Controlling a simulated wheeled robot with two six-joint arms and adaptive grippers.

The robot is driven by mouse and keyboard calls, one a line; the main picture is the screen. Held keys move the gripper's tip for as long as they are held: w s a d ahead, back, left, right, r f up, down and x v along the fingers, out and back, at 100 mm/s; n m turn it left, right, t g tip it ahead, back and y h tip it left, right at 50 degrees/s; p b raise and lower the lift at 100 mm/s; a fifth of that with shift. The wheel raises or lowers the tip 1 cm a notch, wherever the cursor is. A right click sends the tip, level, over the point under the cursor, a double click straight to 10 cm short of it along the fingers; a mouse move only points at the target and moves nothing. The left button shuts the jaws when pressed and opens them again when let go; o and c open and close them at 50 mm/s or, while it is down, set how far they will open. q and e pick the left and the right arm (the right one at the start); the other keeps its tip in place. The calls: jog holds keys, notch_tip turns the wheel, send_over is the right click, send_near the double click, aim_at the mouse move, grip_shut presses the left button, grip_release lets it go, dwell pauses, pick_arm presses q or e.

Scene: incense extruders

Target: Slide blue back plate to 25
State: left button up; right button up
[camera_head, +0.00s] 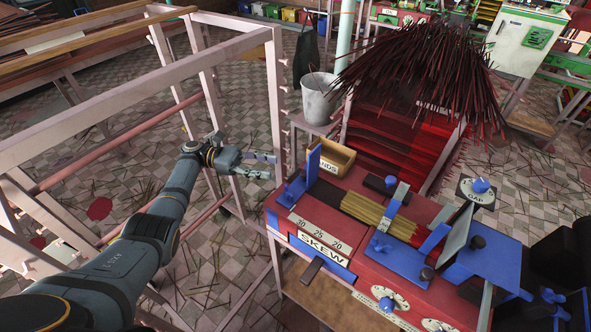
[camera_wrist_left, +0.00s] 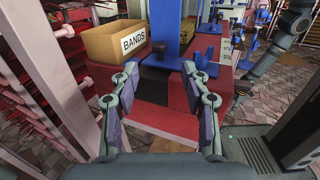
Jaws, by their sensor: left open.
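The blue back plate (camera_head: 313,162) stands upright at the left end of the red machine top, with a blue foot and knob (camera_head: 292,190) beside it. It also shows in the left wrist view (camera_wrist_left: 169,30), beyond the fingers. A white scale (camera_head: 316,230) with 25 in its middle lies along the front edge above the SKEW label (camera_head: 320,243). The plate's foot is near the scale's left end; its exact reading cannot be told. My left gripper (camera_head: 273,166) is open and empty, left of the plate and apart from it. My right gripper appears only small and dark in the left wrist view (camera_wrist_left: 241,88).
A BANDS box (camera_head: 335,158) stands close behind the plate. Yellowish sticks (camera_head: 378,212) lie to its right under a blue clamp. A pale metal frame (camera_head: 272,110) stands close to my left gripper. A bucket (camera_head: 319,98) and a heap of dark red sticks (camera_head: 425,75) are behind.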

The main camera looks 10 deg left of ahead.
aim_at(296, 179)
pick_arm(q)
jog(key=d+p, duration=0.2)
jog(key=d, duration=0.6)
jog(key=shift+d+r, duration=0.1)
jog(key=shift+d, duration=0.45)
jog(key=shift+c, duration=0.4)
jog(key=c, duration=0.7)
grip_shut()
